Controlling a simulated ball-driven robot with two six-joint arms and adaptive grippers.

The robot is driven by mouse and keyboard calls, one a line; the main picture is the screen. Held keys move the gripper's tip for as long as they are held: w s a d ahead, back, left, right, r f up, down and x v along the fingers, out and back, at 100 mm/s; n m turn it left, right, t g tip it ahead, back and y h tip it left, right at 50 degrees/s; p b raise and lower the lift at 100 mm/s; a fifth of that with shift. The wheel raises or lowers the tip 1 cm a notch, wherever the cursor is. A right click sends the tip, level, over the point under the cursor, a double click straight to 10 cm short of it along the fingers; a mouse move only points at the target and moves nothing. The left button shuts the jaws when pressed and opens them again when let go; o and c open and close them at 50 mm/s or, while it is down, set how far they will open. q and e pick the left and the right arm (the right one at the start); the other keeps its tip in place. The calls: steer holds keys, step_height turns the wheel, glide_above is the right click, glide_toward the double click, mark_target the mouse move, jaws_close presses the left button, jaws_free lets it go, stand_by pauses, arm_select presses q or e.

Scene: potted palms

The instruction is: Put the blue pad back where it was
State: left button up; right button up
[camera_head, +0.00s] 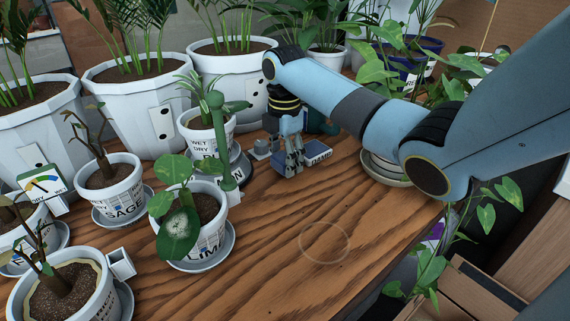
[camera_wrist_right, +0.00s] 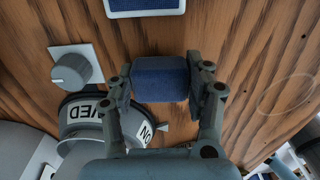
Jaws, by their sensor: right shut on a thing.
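My right gripper (camera_head: 292,168) points down just above or at the wooden table, near the middle of the head view. In the right wrist view its two fingers (camera_wrist_right: 160,92) are shut on the sides of a dark blue block, which looks like the blue pad (camera_wrist_right: 160,72). In the head view the fingers mostly hide the pad. A flat white-edged thing with a blue top and a lettered front (camera_head: 318,153) lies just right of the gripper. It also shows at the top edge of the wrist view (camera_wrist_right: 145,12), apart from the held pad. My left gripper is out of view.
Labelled potted plants (camera_head: 195,235) crowd the left; large white pots (camera_head: 130,110) stand behind. The table's front right (camera_head: 300,285) is clear, with a faint ring mark.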

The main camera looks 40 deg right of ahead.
steer(key=shift+f, duration=0.65)
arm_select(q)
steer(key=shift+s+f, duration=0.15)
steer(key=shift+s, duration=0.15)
arm_select(e)
steer(key=shift+r, duration=0.1)
steer(key=o, duration=1.2)
arm_select(q)
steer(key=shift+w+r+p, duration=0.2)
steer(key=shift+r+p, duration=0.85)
steer(key=shift+p, duration=0.05)
arm_select(e)
step_height(320, 180, up, 12)
